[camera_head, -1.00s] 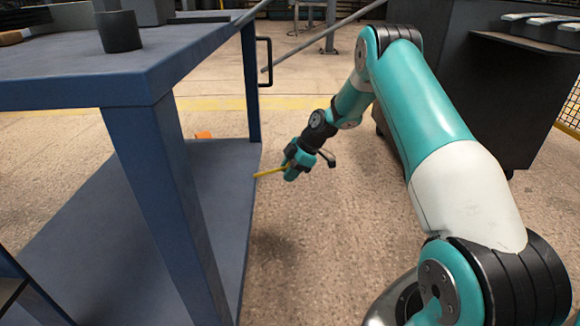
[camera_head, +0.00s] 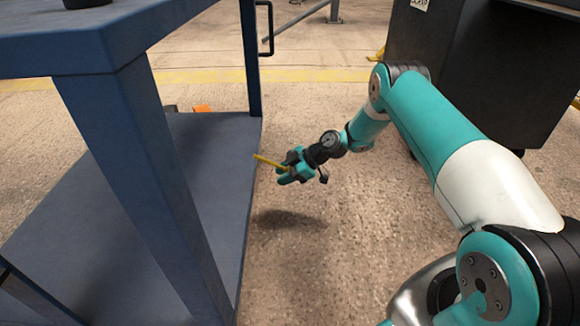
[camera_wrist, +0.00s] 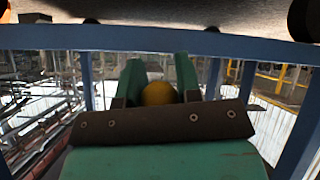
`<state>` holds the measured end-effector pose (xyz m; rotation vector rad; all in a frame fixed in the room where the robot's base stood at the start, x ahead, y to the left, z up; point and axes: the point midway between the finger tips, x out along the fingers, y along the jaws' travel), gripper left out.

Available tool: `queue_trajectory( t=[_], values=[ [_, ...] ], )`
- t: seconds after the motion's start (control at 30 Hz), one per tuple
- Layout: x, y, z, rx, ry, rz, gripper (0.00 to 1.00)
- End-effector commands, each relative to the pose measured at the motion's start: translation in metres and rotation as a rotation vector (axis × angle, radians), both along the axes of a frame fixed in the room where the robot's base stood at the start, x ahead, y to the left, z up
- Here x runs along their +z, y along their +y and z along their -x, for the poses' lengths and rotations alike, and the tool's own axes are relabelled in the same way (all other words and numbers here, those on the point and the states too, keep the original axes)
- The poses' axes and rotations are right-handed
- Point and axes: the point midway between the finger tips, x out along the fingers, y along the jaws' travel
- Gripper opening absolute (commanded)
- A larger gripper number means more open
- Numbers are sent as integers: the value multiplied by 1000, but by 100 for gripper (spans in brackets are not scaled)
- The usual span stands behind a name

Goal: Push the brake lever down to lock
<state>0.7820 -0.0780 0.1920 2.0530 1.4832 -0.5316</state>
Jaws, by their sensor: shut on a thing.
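My gripper (camera_head: 283,174) is shut on a yellow rod (camera_head: 268,161), low beside the blue cart's lower shelf (camera_head: 70,235) and just right of its edge. The rod slants up and left towards that edge; I cannot tell whether it touches. In the wrist view the rod's rounded yellow end (camera_wrist: 158,93) shows between my two green fingers. A small orange piece (camera_head: 203,108) shows low behind the shelf's far edge. An orange piece (camera_wrist: 4,14) also shows at the wrist view's upper left corner. Either may be the brake lever; I cannot tell for certain.
A thick blue cart leg (camera_head: 140,170) rises at left to the cart's top (camera_head: 90,40). A black handle (camera_head: 266,28) sticks out from the far post. A dark cabinet (camera_head: 465,70) stands at the back right. Floor right of the cart is open.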

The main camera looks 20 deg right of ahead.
Motion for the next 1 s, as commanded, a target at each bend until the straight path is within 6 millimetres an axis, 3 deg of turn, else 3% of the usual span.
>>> queue_trajectory(
  t=[0.3,0.93,0.97,1.0],
  values=[
    [-4,12,-6,5,-19,-8,0],
    [-4,13,-7,4,-23,-7,0],
    [-4,13,-7,3,-24,-6,38],
    [-4,12,-7,3,-24,-6,47]
  ],
)
